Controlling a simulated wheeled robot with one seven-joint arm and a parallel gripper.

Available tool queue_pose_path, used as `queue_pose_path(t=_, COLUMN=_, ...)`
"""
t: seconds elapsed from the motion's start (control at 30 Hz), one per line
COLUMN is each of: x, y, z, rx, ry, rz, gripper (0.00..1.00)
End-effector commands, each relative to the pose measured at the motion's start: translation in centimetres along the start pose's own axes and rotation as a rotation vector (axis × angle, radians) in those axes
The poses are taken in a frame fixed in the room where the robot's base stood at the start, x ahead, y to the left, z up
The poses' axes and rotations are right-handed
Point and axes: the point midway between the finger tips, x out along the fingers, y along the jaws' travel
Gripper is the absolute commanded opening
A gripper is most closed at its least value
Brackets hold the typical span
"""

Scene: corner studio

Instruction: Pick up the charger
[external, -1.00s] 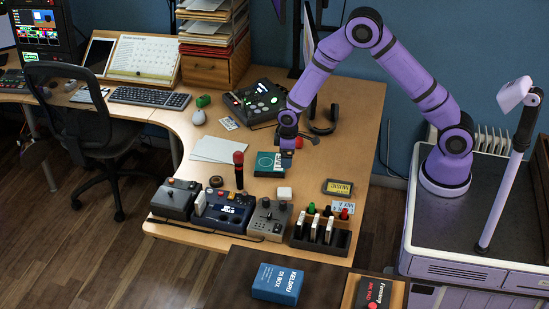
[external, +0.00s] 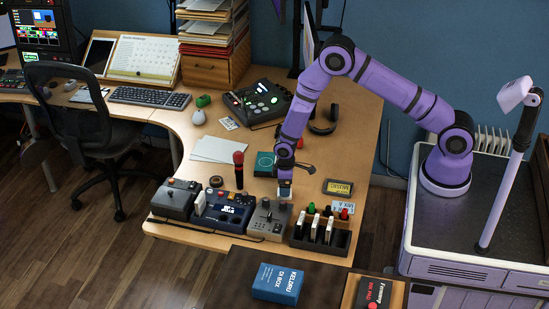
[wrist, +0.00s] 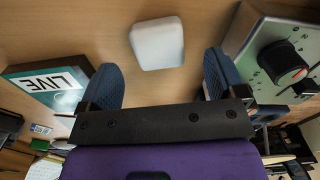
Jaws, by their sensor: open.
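The charger appears to be the small white rounded block (wrist: 157,43) on the wooden desk. In the wrist view it lies just beyond the fingertips, between their lines and apart from both. In the external view the white block (external: 284,193) shows only in part, under my gripper (external: 285,186). My gripper also shows in the wrist view (wrist: 162,75), with two blue-grey fingers spread wide and nothing between them. It points down over the block.
A teal "LIVE" item (wrist: 48,86) lies on the other side.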

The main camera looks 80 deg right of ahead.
Motion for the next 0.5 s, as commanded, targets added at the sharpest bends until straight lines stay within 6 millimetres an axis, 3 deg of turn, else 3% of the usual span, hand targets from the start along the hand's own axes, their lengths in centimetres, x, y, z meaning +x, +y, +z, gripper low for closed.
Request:
queue_pose_path(t=0.2, x=3.1, y=0.2, z=0.0, rx=0.001, ry=-0.002, rz=0.000, gripper=0.89)
queue_pose_path(t=0.5, x=4.1, y=0.2, z=0.0, rx=0.000, ry=0.000, rz=0.000, gripper=0.89)
